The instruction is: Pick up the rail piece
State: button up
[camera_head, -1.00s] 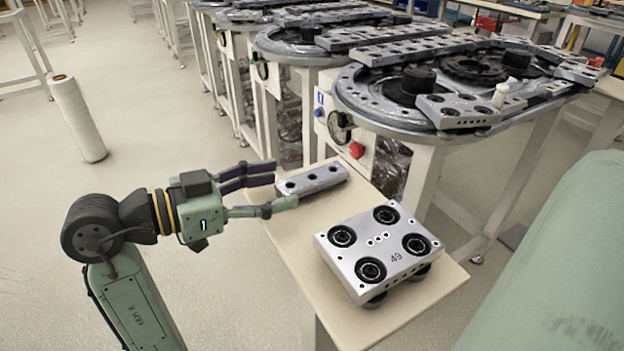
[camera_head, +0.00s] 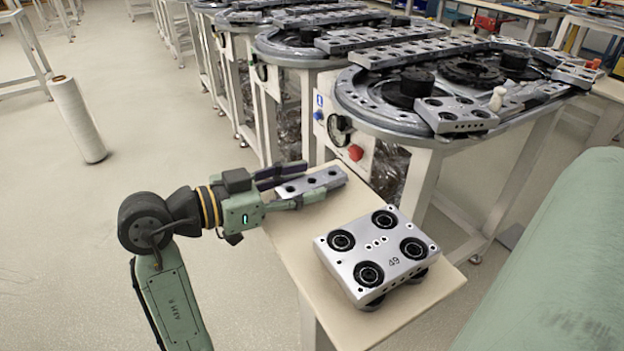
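The rail piece (camera_head: 325,180) is a short silver bar with several dark holes along its top. It lies on the far part of the small beige table (camera_head: 292,235). My gripper (camera_head: 313,179) reaches in from the left, with one finger along the far side of the rail piece and the other along its near side. The fingers are spread and the left part of the rail lies between them. Whether either finger touches it is not clear. The rail still rests on the table.
A silver carriage block marked 49 (camera_head: 377,255), with several black rollers, sits on the table's near right part. A ring track (camera_head: 440,140) with carriages stands behind. A green surface (camera_head: 560,270) fills the lower right. A white roll (camera_head: 78,118) stands on the floor at left.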

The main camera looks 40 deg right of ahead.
grip_shut()
dwell(0.3)
dwell(0.3)
